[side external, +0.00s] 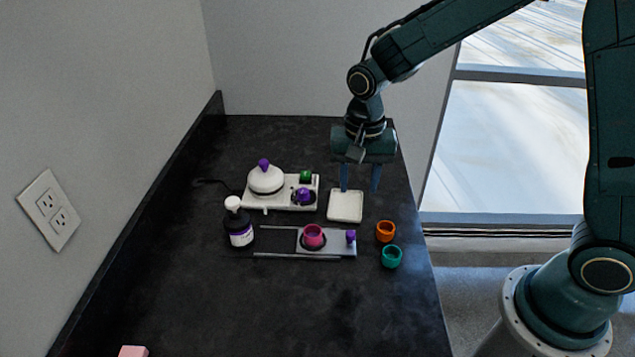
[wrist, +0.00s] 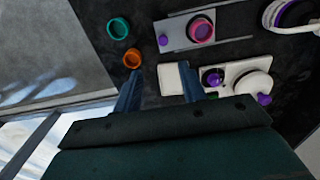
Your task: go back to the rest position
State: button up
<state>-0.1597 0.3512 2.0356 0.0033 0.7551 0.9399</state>
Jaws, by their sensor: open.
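My gripper (side external: 360,178) hangs above the black counter, over the back edge of a small white tray (side external: 345,206). Its two blue fingers are apart with nothing between them. The wrist view shows the same open fingers (wrist: 157,88), with the white tray (wrist: 172,78) lying beyond and between their tips. The tray looks empty. My arm reaches in from the right of the side view.
Nearby are a white device with a purple-knobbed dome (side external: 266,180), a dark bottle (side external: 238,222), a slide plate (side external: 343,246) bearing a magenta cup (side external: 313,236), an orange cup (side external: 385,231) and a teal cup (side external: 391,256). The front counter is mostly clear.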

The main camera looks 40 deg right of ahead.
jog(key=s+d+r+n+t, duration=0.2)
jog(key=s+d+r+n, duration=0.15)
jog(key=s+r, duration=0.6)
jog(key=s+d+r+n+t, duration=0.2)
jog(key=s+r+n, duration=0.3)
jog(key=s, duration=0.6)
jog(key=shift+d+r+t, duration=0.3)
jog(key=shift+r+t, duration=0.35)
jog(key=shift+t, duration=0.15)
